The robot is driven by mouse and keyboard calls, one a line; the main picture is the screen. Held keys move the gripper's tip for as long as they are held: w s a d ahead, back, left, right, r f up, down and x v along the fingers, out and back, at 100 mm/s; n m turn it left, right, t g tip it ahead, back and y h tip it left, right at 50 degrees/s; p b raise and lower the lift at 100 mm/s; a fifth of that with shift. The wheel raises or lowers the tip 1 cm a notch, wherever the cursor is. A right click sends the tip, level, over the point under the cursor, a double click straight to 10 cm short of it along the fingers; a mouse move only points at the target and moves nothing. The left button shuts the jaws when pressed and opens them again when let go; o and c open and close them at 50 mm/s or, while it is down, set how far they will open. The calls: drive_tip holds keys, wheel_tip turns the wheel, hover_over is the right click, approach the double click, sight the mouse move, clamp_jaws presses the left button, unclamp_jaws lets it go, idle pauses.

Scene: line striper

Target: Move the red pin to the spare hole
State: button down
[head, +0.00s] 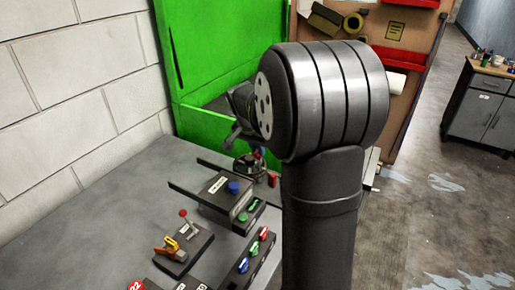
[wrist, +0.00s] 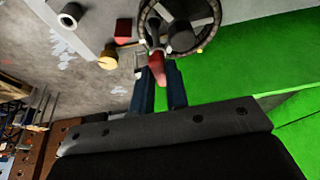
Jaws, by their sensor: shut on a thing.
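In the wrist view, my gripper (wrist: 160,84) is shut on the red pin (wrist: 157,66), with one dark finger on each side. The pin's far end overlaps the rim of a round, dark, spoked holder (wrist: 198,18); I cannot tell whether it sits in a hole or is clear of it. In the head view, the holder (head: 249,167) stands at the back right of the grey bench, below my gripper. A small red bit beside it may be the pin. My fingertips are mostly hidden there, and I cannot make out a spare hole.
Near the holder are a red block (wrist: 122,32) and a yellow knob (wrist: 107,60). On the bench (head: 95,215) stand a box with a blue button (head: 234,187), a red-tipped lever (head: 184,213) and a yellow-orange toggle (head: 172,245). A green panel (head: 210,45) rises behind.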

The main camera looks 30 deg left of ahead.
drive_tip(key=shift+r, duration=2.95)
